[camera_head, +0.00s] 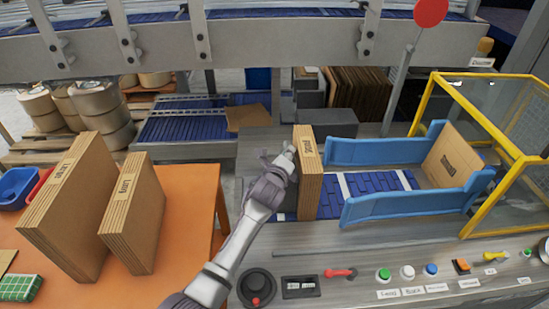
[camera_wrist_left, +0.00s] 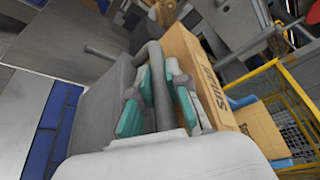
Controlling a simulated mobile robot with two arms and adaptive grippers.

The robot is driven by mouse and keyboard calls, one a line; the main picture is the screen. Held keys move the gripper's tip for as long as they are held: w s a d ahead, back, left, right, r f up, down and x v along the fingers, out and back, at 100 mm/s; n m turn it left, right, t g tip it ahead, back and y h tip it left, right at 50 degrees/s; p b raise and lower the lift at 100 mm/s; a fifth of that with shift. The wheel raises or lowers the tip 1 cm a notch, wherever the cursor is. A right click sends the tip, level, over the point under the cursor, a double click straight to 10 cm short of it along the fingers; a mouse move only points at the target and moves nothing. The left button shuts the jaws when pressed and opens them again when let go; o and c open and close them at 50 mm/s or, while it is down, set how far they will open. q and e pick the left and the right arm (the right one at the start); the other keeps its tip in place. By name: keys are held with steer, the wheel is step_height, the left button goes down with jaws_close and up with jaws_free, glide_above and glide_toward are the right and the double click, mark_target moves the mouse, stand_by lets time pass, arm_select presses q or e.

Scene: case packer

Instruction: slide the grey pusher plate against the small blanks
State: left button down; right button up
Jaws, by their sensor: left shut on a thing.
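The small blanks (camera_head: 309,185) stand upright as a cardboard stack at the near end of the blue conveyor in the head view. They also show right of my fingers in the left wrist view (camera_wrist_left: 186,52). My left gripper (camera_head: 289,155) is just left of the stack. In the left wrist view its teal-padded fingers (camera_wrist_left: 158,100) are shut around a grey bar handle. The handle belongs to the grey pusher plate (camera_wrist_left: 98,105), which fills the left middle there. My arm and gripper mostly hide the plate in the head view. I cannot tell whether plate and blanks touch. My right gripper is out of view.
Larger blank stacks (camera_head: 75,205) stand on the orange table (camera_head: 190,210). Buttons (camera_head: 384,274) line the front panel.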

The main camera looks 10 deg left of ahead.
arm_select(q)
steer(key=shift+a, duration=0.2)
steer(key=c, duration=1.1)
jaws_free()
steer(key=shift+c, duration=0.2)
steer(key=shift+a, duration=0.1)
